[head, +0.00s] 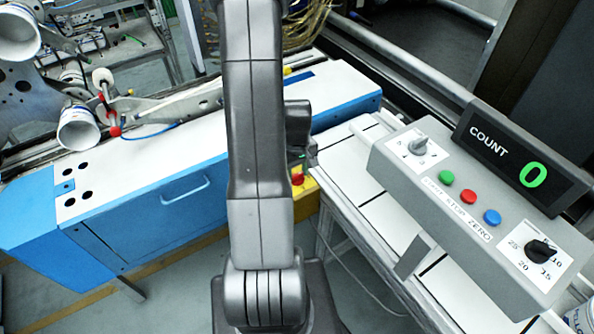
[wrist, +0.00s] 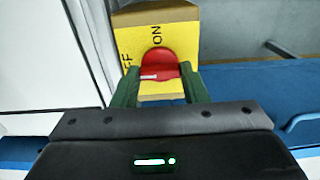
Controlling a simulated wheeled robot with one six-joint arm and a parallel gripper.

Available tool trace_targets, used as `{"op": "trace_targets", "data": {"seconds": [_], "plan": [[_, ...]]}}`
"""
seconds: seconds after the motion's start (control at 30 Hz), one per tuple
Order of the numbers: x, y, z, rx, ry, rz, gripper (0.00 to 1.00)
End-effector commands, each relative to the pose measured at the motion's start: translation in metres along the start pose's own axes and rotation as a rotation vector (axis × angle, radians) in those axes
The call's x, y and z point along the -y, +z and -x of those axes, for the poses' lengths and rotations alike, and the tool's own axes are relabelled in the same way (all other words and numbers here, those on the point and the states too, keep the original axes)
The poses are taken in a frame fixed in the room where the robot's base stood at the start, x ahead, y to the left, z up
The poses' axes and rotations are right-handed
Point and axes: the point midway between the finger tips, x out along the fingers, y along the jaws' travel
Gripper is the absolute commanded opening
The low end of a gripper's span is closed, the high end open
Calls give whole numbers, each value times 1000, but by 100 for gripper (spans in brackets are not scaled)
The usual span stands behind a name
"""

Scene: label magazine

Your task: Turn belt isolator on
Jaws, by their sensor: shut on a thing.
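The belt isolator is a yellow box with a red rotary knob. In the wrist view the red knob (wrist: 160,58) sits on the yellow face (wrist: 185,38), with ON printed above it and OFF, partly cut off, at its left. A short white mark on the knob lies roughly level on its left side. My gripper (wrist: 158,74) is shut on the red knob, one green finger on each side. In the head view the red knob (head: 298,179) and yellow box (head: 307,200) show just right of my arm, which hides part of them.
A blue and white machine housing (head: 170,210) stands behind and left of my arm. A grey control box (head: 440,200) with buttons, two dials and a COUNT display (head: 520,160) reading 0 is at right. A white conveyor (head: 350,170) runs beneath it.

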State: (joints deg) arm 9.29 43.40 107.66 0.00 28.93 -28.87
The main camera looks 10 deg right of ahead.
Motion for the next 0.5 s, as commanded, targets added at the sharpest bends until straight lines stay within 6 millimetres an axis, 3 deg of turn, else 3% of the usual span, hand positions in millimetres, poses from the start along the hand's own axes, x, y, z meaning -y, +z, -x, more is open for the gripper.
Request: {"op": "trace_targets", "data": {"seconds": [0.27, 0.5], "plan": [[0, 0, -1, -1, 1, -93, 17], [0, 0, -2, -2, 1, -282, 17]]}}
